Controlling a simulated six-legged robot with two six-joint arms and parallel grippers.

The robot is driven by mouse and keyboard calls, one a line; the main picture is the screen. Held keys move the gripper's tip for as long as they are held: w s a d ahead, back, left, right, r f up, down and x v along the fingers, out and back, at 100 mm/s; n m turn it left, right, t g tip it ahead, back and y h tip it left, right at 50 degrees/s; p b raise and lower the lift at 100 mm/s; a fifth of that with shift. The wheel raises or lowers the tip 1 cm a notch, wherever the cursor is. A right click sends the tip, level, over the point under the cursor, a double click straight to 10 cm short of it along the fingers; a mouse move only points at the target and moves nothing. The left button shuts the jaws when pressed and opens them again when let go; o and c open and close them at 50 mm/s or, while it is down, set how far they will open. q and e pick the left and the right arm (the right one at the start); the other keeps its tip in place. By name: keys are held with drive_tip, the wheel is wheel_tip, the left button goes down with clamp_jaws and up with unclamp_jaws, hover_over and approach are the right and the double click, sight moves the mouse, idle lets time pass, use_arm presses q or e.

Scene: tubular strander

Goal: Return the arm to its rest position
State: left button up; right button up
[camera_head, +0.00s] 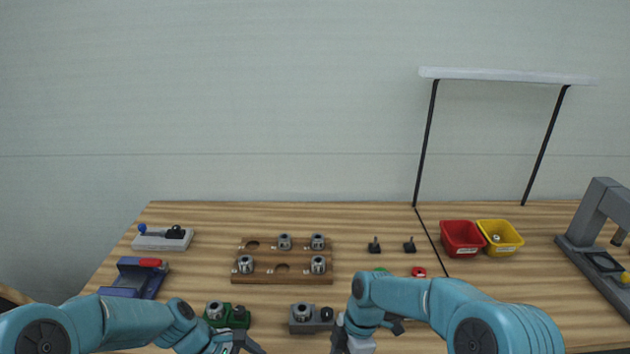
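My two teal arms reach in from the bottom edge of the head view. My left gripper (240,342) is low in the picture, just in front of a green block (228,315) that carries a metal part. My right gripper (345,341) is at the bottom, close to the right front of a grey block (311,318) with another metal part. Both grippers are partly cut off by the picture's lower edge, and I cannot tell whether their fingers are open or shut.
A wooden tray (284,270) holding several metal parts stands mid-table. Behind my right arm are red (462,237) and yellow (500,238) bins, and a grey press (597,240) at the right. A blue vise (137,279) and a grey fixture (162,238) are at the left.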

drive_tip(key=s+d+f+m+t+b, duration=0.1)
drive_tip(key=s+d+f+m+b, duration=0.1)
drive_tip(key=s+f+m, duration=0.6)
drive_tip(key=s+d+f+m+b, duration=0.25)
drive_tip(key=s+f+m, duration=0.2)
drive_tip(key=f, duration=0.55)
use_arm(q)
drive_tip(key=s+d+f+m+y+b, duration=0.2)
drive_tip(key=s+f+m+y, duration=0.1)
drive_tip(key=s+f+m, duration=1)
drive_tip(key=s+f, duration=0.6)
drive_tip(key=f, duration=0.2)
drive_tip(key=shift+d+f+t, duration=0.2)
drive_tip(key=shift+f+t, duration=0.1)
drive_tip(key=shift+f, duration=0.1)
use_arm(e)
drive_tip(key=s+d+f+m+t+y, duration=0.1)
drive_tip(key=s+f+m, duration=0.2)
drive_tip(key=s+m, duration=0.6)
drive_tip(key=shift+s+d+f+m+t, duration=0.15)
drive_tip(key=shift+s+d+m+t, duration=0.2)
drive_tip(key=shift+m, duration=0.6)
use_arm(q)
drive_tip(key=shift+s, duration=0.15)
use_arm(e)
drive_tip(key=shift+s+a, duration=0.1)
